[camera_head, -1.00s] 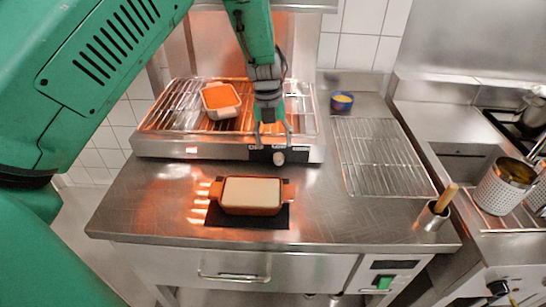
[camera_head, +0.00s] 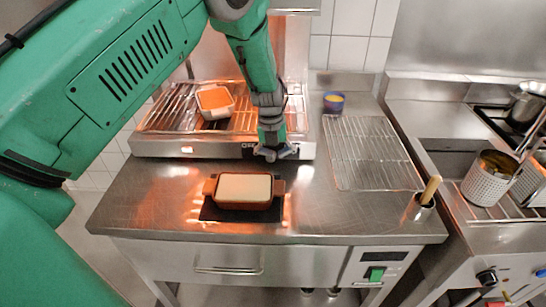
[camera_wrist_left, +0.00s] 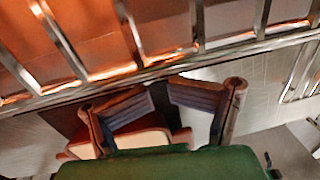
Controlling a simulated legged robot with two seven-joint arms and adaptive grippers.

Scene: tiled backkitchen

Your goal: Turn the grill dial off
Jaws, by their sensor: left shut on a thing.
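The grill (camera_head: 165,145) stands at the back left of the steel worktop, with an orange glow over its rack and a lit indicator on its front panel. Its dial, on the right part of the front panel, is hidden behind my left gripper (camera_head: 273,154). Part of a black label shows just left of the gripper. My left gripper is at the dial's place and shut on it. In the wrist view its two ridged fingers (camera_wrist_left: 160,98) show just below the glowing grill bars; the dial cannot be made out there.
A white dish with orange food (camera_head: 215,101) stands on the grill rack. A brown dish with a pale top (camera_head: 244,188) sits on a black mat in front of the grill. A wire rack (camera_head: 370,155) and a small blue bowl (camera_head: 334,102) are to the right.

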